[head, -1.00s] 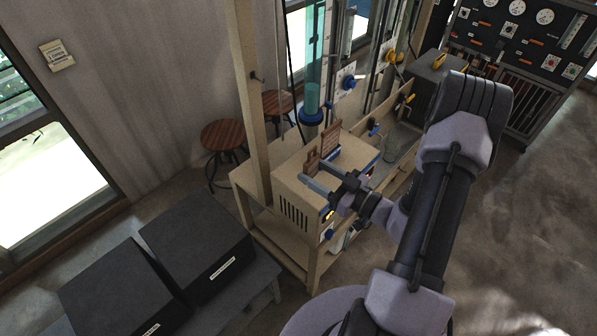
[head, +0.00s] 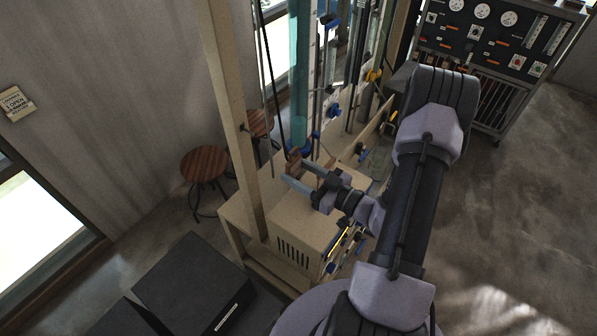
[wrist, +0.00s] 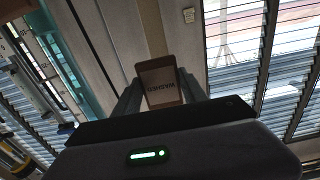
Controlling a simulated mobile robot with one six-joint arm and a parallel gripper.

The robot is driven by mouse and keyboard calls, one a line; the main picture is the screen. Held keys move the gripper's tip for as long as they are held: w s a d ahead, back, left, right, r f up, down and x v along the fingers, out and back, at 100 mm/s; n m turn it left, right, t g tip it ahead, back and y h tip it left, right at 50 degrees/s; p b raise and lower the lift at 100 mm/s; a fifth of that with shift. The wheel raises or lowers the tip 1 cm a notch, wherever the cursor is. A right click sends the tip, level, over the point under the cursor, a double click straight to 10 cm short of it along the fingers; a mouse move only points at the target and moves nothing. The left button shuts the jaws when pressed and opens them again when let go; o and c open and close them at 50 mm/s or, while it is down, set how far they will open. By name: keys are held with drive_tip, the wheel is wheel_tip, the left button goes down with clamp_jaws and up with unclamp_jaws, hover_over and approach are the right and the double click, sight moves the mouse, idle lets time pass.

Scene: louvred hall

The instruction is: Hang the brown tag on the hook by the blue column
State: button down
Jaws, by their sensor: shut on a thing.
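The brown tag (wrist: 161,84) is upright between my gripper's fingers in the wrist view, with dark lettering on its face. My gripper (wrist: 161,97) is shut on it. In the head view my gripper (head: 302,172) is above the cream box, and the tag (head: 293,159) shows as a small brown patch at its fingertips. The blue column (head: 300,80) is a tall teal tube behind the gripper. A small dark peg (head: 245,128) juts from the wooden post (head: 232,100) left of the column; I cannot tell whether it is the hook.
The cream box (head: 292,235) sits on a wooden bench under my gripper. A round stool (head: 205,164) stands left of the post. Black cases (head: 190,285) lie at the lower left. A gauge panel (head: 490,50) stands at the back right; open floor lies before it.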

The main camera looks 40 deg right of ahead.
sight(296, 171)
drive_tip(key=shift+w+a+f, duration=0.1)
drive_tip(key=shift+w+a, duration=0.05)
drive_tip(key=shift+w, duration=1.1)
drive_tip(key=shift+w+a, duration=0.3)
drive_tip(key=x, duration=0.5)
drive_tip(key=shift+w+a+r+p, duration=0.1)
drive_tip(key=shift+a+r+p, duration=0.05)
drive_tip(key=shift+r+p, duration=0.2)
drive_tip(key=shift+w, duration=0.1)
drive_tip(key=shift+w+f, duration=0.1)
drive_tip(key=shift+f, duration=0.05)
drive_tip(key=shift+p, duration=0.35)
drive_tip(key=shift+w+a, duration=0.1)
drive_tip(key=shift+p+x, duration=0.8)
drive_tip(key=shift+x, duration=1.9)
